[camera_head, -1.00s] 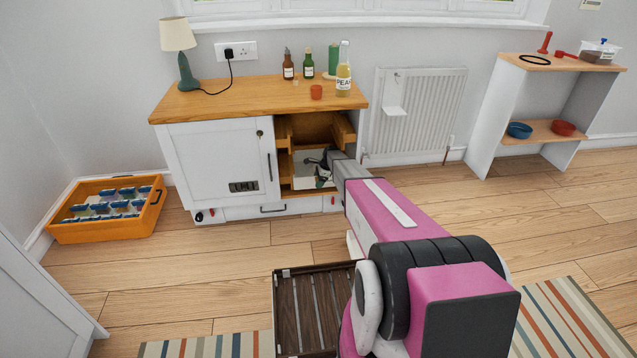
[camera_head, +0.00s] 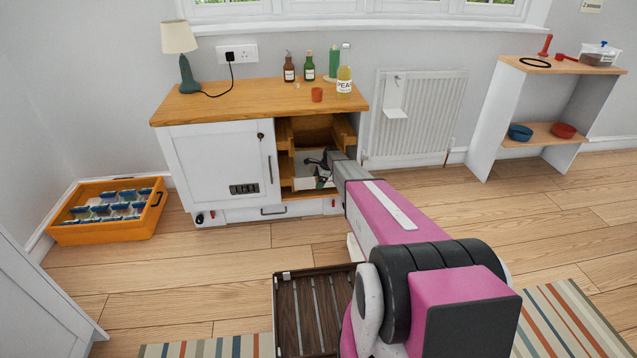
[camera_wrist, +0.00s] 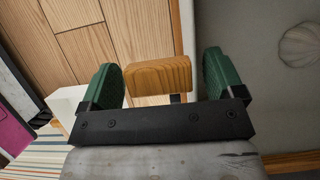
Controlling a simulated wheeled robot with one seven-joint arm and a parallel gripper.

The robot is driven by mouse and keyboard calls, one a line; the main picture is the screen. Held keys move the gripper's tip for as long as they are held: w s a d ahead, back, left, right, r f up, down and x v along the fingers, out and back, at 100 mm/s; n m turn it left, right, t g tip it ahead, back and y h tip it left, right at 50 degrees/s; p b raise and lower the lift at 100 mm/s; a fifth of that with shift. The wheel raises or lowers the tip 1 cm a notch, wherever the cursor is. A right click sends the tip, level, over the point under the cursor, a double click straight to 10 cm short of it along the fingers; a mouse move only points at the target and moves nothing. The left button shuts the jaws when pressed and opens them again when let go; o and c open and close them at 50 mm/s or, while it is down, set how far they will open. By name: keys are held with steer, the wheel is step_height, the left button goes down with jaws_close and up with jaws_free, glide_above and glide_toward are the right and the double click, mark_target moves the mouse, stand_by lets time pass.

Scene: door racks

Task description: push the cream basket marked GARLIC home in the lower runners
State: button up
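The cream basket (camera_head: 306,181) sits in the lower part of the open bay of the white cabinet, between wooden runners (camera_head: 286,167). I cannot read a mark on it, and my arm hides its right part. My gripper (camera_head: 323,170) is at the bay's mouth, by the basket's front, small and partly hidden in the head view. In the wrist view my gripper (camera_wrist: 163,78) has its two green fingers apart, with a wooden block (camera_wrist: 158,76) showing between them. I cannot tell whether they touch it. A pale panel with a shell-shaped relief (camera_wrist: 298,46) is at the right.
The cabinet's white door (camera_head: 218,165) stands left of the bay, with a drawer below. An orange crate (camera_head: 108,218) and a dark slatted crate (camera_head: 290,318) lie on the floor. A radiator (camera_head: 415,115) is at right.

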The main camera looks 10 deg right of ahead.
steer(key=shift+o, duration=0.4)
steer(key=v, duration=0.7)
steer(key=shift+r, duration=0.25)
steer(key=shift+s, duration=0.15)
